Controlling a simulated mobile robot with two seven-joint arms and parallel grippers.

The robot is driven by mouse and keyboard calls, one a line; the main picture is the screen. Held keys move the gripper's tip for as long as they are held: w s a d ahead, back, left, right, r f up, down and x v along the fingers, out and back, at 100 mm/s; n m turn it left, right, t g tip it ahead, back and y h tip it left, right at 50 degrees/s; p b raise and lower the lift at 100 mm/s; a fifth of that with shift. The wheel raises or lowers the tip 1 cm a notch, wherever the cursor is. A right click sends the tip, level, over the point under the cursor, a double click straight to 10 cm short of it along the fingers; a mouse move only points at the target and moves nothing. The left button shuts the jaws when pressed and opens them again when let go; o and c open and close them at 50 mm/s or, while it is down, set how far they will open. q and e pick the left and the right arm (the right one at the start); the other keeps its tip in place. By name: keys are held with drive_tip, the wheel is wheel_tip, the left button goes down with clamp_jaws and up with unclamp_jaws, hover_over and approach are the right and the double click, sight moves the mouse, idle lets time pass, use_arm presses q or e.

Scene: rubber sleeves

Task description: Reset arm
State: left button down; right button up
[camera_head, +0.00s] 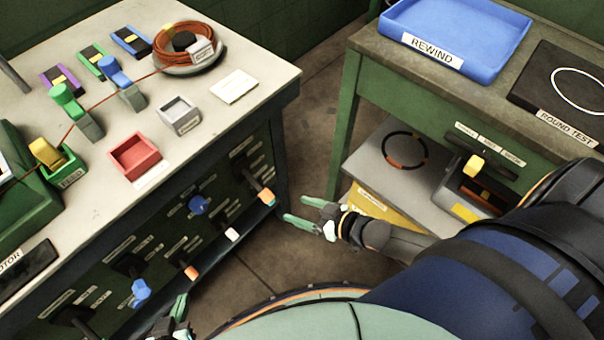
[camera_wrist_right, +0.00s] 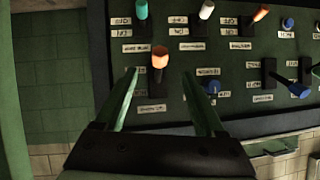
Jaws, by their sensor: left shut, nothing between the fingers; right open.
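My right gripper (camera_head: 307,209) is held over the gap between the two benches, its green fingers apart and pointing toward the left bench. In the right wrist view the same gripper (camera_wrist_right: 160,80) is open and empty, facing a dark panel of levers. An orange-tipped lever (camera_wrist_right: 159,60) appears between its fingertips in that view; I cannot tell the distance. My left gripper (camera_head: 182,305) is at the bottom edge of the head view, near the panel's lower part. It is shut and empty, and its arm is mostly out of frame.
The left bench's front panel carries blue (camera_head: 198,205), white and orange-tipped levers that stick out. A red box (camera_head: 136,157), a grey box (camera_head: 179,115) and a cable coil (camera_head: 188,48) sit on its top. The right bench holds a blue tray (camera_head: 455,38). Floor between is clear.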

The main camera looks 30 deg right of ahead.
idle(0.3)
drive_tip(key=s+r+m+g+h+p, duration=0.1)
drive_tip(key=s+r+h+p, duration=0.2)
drive_tip(key=s+r+p, duration=0.4)
drive_tip(key=shift+s+a+r+m+g+p, duration=0.35)
drive_tip(key=shift+s+a+m, duration=0.1)
drive_tip(key=shift+s, duration=0.15)
drive_tip(key=shift+f, duration=0.1)
